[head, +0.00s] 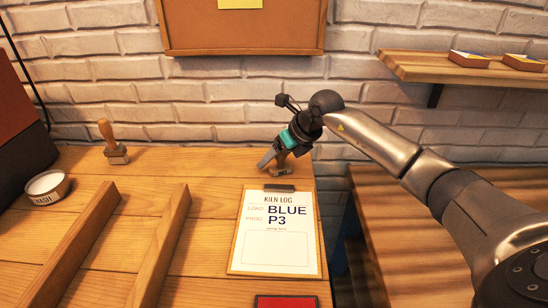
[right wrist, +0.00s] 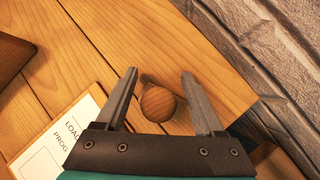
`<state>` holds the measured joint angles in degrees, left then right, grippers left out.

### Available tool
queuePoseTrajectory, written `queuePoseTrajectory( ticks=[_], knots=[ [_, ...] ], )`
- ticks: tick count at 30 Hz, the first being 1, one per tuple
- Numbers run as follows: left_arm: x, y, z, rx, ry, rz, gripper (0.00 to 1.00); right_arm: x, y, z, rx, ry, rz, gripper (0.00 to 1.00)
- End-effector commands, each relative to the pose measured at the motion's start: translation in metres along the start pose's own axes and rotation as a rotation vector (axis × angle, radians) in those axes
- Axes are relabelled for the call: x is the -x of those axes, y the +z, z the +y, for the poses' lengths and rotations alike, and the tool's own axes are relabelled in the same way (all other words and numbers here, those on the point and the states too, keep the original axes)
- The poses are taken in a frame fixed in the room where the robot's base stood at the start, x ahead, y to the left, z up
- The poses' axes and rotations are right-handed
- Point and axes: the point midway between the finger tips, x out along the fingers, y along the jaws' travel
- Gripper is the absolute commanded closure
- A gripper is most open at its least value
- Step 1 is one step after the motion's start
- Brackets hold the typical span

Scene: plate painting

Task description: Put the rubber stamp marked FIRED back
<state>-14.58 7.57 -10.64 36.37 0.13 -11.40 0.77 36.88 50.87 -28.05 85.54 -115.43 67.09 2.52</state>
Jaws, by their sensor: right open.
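My right gripper (head: 272,163) is low over the back right of the wooden table, just behind the clipboard. It is open. In the right wrist view a round wooden knob (right wrist: 158,103), like a stamp's handle, shows between the open fingers (right wrist: 159,75), apart from both. Its base is mostly hidden, and the gripper covers it in the head view. Another stamp with a wooden handle (head: 106,131) and a dark base stands upright at the back left. I cannot read a marking on either stamp. My left gripper is not in view.
The clipboard (head: 243,258) reads KILN LOG, BLUE, P3, with an empty box below. A round WASH container (head: 47,188) stands at the left. Two wooden rails (head: 160,250) lie at the front left. A red pad (head: 286,302) shows at the front edge. The brick wall is close behind.

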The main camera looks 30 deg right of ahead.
Motion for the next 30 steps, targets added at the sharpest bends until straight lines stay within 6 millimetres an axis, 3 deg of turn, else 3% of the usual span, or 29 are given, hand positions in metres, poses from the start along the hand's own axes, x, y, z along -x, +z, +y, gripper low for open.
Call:
queuePoseTrajectory(
  ticks=[9, 19, 24, 30],
  knots=[
    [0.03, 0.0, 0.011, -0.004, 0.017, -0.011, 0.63, 0.038, 0.004, 0.0, 0.001, -0.002, -0.001, 0.3],
    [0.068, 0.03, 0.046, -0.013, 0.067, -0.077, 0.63, 0.093, 0.003, 0.0, 0.001, -0.002, 0.0, 0.3],
    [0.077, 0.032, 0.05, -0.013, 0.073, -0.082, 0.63, 0.114, 0.002, 0.0, 0.001, -0.001, 0.0, 0.3],
    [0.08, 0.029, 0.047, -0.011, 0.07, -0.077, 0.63, 0.122, 0.001, 0.0, 0.001, 0.0, -0.002, 0.3]
  ],
)
